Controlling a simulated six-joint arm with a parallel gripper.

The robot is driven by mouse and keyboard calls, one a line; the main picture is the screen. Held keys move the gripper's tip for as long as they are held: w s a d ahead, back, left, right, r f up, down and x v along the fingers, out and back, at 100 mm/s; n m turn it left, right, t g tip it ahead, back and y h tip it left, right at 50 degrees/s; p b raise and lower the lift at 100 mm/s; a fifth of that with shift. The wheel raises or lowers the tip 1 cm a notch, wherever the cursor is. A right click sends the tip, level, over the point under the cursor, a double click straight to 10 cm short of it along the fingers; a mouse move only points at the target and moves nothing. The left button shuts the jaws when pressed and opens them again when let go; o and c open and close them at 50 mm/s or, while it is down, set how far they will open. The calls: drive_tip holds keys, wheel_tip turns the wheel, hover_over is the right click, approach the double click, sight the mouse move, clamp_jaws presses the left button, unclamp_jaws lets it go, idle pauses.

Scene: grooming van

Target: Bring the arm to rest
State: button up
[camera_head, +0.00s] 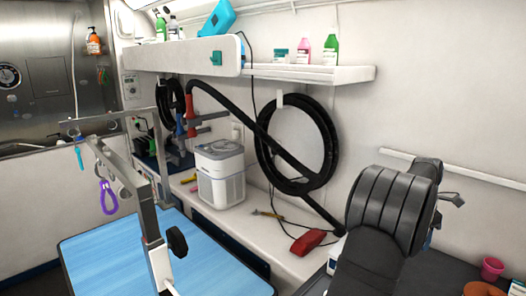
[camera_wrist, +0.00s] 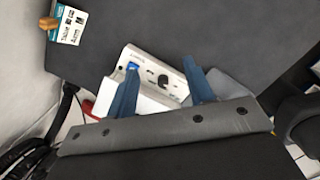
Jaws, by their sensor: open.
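My gripper (camera_wrist: 160,64) shows in the wrist view as two blue fingers standing apart with a gap between them. Nothing is held in the gap. A white box with a black knob (camera_wrist: 157,77) lies beyond the fingers, and part of it is hidden by them. A grey flap with black studs (camera_wrist: 160,128) crosses the view below the fingers. In the head view my arm (camera_head: 385,215) is at the right, dark and covered, and its fingers cannot be made out clearly.
A blue-topped grooming table (camera_head: 150,265) with a metal post stands at front left. A white canister (camera_head: 220,175), a red tool (camera_head: 307,242) and a coiled black hose (camera_head: 330,150) are along the wall. Bottles stand on the shelf (camera_head: 330,74). A pink cup (camera_head: 491,268) is at right.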

drive_tip(key=s+d+f, duration=0.1)
drive_tip(key=d+f, duration=0.5)
drive_tip(key=d, duration=0.2)
wheel_tip(320, 180, down, 10)
drive_tip(key=shift+s+a+r, duration=0.1)
drive_tip(key=shift+r, duration=0.1)
